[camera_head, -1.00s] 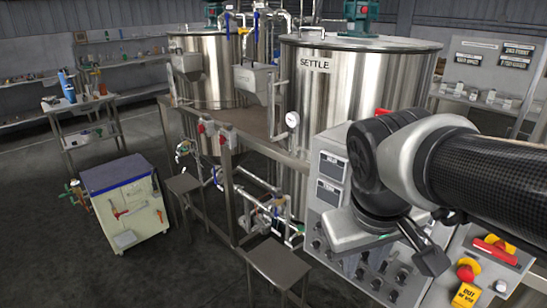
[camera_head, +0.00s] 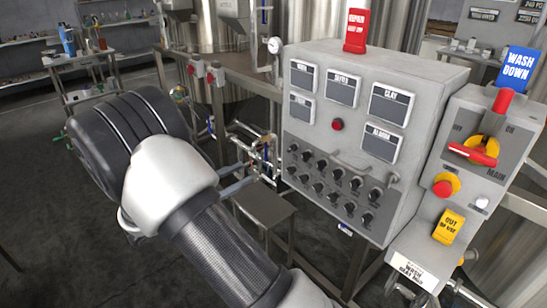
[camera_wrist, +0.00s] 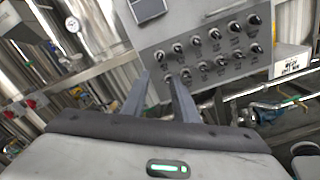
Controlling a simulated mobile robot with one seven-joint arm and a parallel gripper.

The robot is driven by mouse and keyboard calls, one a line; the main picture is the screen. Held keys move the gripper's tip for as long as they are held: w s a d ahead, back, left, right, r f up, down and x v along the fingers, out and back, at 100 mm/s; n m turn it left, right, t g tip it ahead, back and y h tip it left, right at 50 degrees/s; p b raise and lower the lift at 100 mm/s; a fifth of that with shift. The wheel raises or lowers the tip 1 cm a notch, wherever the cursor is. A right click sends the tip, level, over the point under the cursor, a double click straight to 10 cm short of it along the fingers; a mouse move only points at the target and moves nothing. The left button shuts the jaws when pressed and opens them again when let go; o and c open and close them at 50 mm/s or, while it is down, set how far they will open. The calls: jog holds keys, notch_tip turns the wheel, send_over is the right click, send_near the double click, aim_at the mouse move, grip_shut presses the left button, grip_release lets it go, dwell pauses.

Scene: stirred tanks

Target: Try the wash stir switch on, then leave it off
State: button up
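The grey control panel (camera_head: 373,75) stands right of centre in the head view, with two rows of black rotary knobs (camera_head: 326,184) low on its face. The knobs also show in the wrist view (camera_wrist: 214,52). The wash stir switch is not readable among them; the labels are too small. My gripper (camera_head: 250,172) is left of the panel in the head view, partly hidden by my arm. In the wrist view my gripper (camera_wrist: 158,75) has its two fingers apart with nothing between them, pointing toward the left end of the knob rows. I see no contact with a knob.
A small metal table (camera_head: 264,213), pipes and steel tanks (camera_head: 314,25) lie behind my arm. A handle bar juts from the panel.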

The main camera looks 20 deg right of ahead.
aim_at(289, 150)
jog(key=b+x, duration=0.1)
jog(key=x, duration=1.6)
jog(key=shift+w+d, duration=0.1)
jog(key=shift+d, duration=0.05)
grip_shut()
